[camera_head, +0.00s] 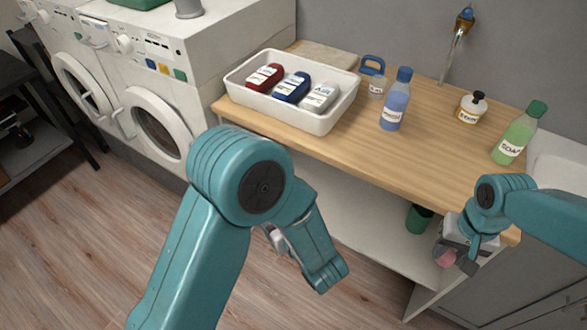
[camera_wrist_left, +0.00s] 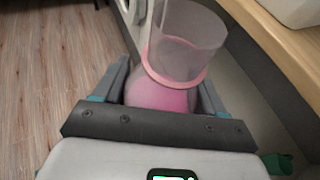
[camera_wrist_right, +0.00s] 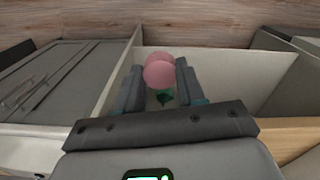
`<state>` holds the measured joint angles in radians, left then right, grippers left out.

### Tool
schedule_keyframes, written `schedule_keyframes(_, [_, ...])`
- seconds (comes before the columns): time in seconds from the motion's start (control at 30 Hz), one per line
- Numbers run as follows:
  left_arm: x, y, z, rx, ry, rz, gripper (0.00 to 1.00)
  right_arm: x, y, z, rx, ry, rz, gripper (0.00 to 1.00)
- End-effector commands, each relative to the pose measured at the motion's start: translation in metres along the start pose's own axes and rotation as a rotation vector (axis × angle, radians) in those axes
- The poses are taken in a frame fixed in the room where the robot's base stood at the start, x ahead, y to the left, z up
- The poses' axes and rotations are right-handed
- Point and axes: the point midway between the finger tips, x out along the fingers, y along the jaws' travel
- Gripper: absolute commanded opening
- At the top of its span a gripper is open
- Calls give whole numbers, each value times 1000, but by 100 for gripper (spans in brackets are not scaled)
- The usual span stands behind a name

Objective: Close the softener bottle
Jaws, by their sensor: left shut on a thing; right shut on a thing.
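My left gripper (camera_wrist_left: 160,85) is shut on the softener bottle (camera_wrist_left: 165,98), which has a rounded pink lower part, a pink ring and a clear, flared upper part. The bottle leans in the left wrist view, and its top looks uncovered. In the head view my left arm hides most of this bottle and gripper. My right gripper (camera_head: 457,260) is shut on a rounded pink stopper (camera_wrist_right: 159,72), held past the counter's front edge. The stopper (camera_head: 446,257) also shows as a small pink spot in the head view. The two grippers are well apart.
The wooden counter (camera_head: 375,155) bears a white tray (camera_head: 232,87) with several small bottles, a blue bottle (camera_head: 396,100), a soap bottle (camera_head: 519,133) and a black-topped jar (camera_head: 471,107). Washing machines (camera_head: 160,50) stand left. A dark green container (camera_head: 419,218) sits below the counter.

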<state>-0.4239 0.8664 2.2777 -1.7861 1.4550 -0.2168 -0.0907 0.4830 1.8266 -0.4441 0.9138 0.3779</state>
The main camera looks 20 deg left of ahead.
Motion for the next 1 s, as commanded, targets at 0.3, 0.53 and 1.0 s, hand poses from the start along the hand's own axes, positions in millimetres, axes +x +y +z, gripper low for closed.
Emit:
schedule_keyframes(0.3, [-44, -54, -28, 132, 1, -312, 16, 0, 0, 0, 0, 0, 0, 10])
schedule_keyframes(0.53, [-74, -92, -48, 221, 1, -532, 16, 0, 0, 0, 0, 0, 0, 10])
schedule_keyframes(1.0, [-86, -108, -55, 258, 1, -624, 16, 0, 0, 0, 0, 0, 0, 10])
